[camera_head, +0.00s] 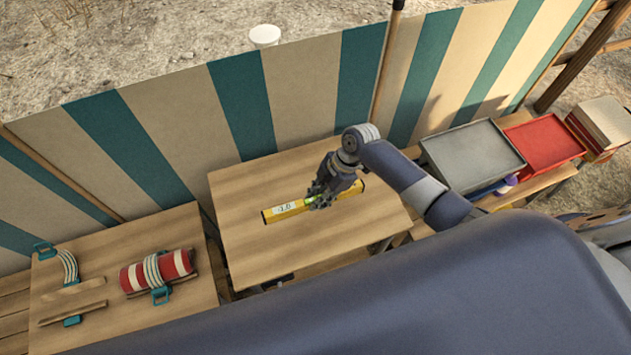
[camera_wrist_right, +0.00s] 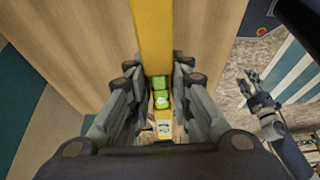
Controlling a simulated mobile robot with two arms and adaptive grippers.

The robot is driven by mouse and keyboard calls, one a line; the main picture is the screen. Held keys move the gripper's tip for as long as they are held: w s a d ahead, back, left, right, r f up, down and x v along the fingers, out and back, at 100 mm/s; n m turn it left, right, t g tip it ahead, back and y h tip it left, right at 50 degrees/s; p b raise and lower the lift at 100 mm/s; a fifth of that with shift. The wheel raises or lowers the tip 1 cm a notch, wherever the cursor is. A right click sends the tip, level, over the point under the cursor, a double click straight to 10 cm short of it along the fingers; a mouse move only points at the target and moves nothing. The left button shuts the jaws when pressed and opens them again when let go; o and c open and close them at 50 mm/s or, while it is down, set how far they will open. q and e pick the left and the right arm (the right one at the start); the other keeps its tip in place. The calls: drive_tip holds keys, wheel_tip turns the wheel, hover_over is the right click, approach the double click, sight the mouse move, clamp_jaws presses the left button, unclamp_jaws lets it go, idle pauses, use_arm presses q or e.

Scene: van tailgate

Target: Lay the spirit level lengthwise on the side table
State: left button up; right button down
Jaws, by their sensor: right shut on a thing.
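The yellow spirit level (camera_head: 284,210) with a white label is at the wooden side table (camera_head: 265,182) in the middle of the head view. It runs along the table's length, slightly slanted in the picture. My right gripper (camera_head: 322,200) is shut on it near its middle, coming from above. In the right wrist view the level (camera_wrist_right: 153,35) passes between the fingers of my right gripper (camera_wrist_right: 158,88), with its green vial between them. I cannot tell whether the level touches the tabletop. My left gripper (camera_wrist_right: 250,86) shows small at the right of the wrist view, open and empty.
A lower wooden table (camera_head: 110,328) at the left holds a red-and-white roll (camera_head: 157,271) and straps. A grey tray (camera_head: 472,155) and a red tray (camera_head: 545,143) stand at the right. A striped windbreak (camera_head: 170,130) runs behind the tables. The side table is otherwise clear.

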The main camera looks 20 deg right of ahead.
drive_tip(key=shift+s+f+b, duration=0.25)
drive_tip(key=shift+f+b, duration=0.15)
drive_tip(key=shift+b, duration=0.05)
drive_tip(key=shift+f+b, duration=0.3)
drive_tip(key=shift+f, duration=0.05)
wheel_tip(320, 180, down, 3)
drive_tip(key=shift+w+r+b, duration=0.1)
drive_tip(key=shift+r+b, duration=0.05)
drive_tip(key=shift+b, duration=1)
drive_tip(key=shift+a+f+b, duration=0.1)
drive_tip(key=shift+f+b, duration=1.7)
drive_tip(key=shift+f, duration=0.3)
drive_tip(key=shift+f, duration=0.15)
drive_tip(key=c, duration=1.4)
unclamp_jaws()
drive_tip(key=shift+o, duration=0.2)
drive_tip(key=v, duration=1.2)
